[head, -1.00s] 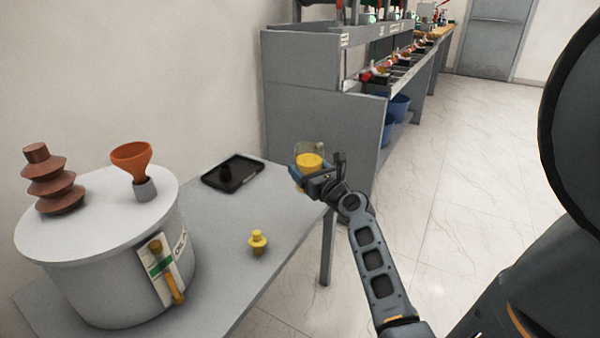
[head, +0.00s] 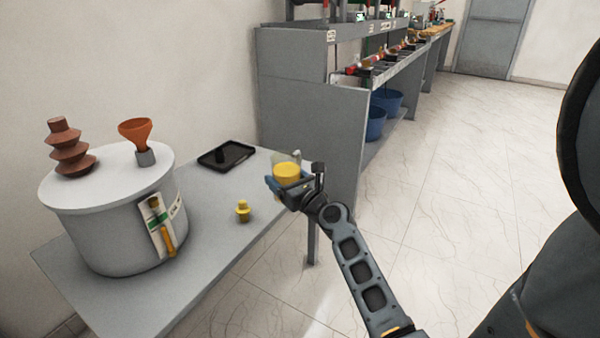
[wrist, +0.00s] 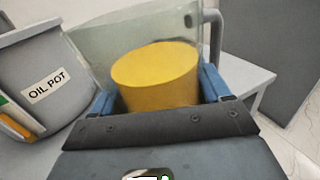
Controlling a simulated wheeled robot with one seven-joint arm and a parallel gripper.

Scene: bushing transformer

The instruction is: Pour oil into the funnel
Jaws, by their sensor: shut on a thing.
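An orange funnel (head: 136,132) stands in a grey neck on top of the grey oil pot (head: 100,236). My gripper (head: 287,186) is shut on a clear beaker of yellow oil (head: 286,170), held about upright at the table's right end. In the wrist view the beaker (wrist: 110,48) sits between the two blue fingers, with the yellow oil (wrist: 157,77) inside. The pot, labelled "OIL POT" (wrist: 48,84), is on the left there. The funnel is not in the wrist view.
A brown ribbed bushing (head: 70,150) stands on the pot lid, left of the funnel. A black tray (head: 226,154) and a small yellow plug (head: 243,211) are on the grey table (head: 205,255). A grey workbench (head: 315,130) stands behind, with open floor to the right.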

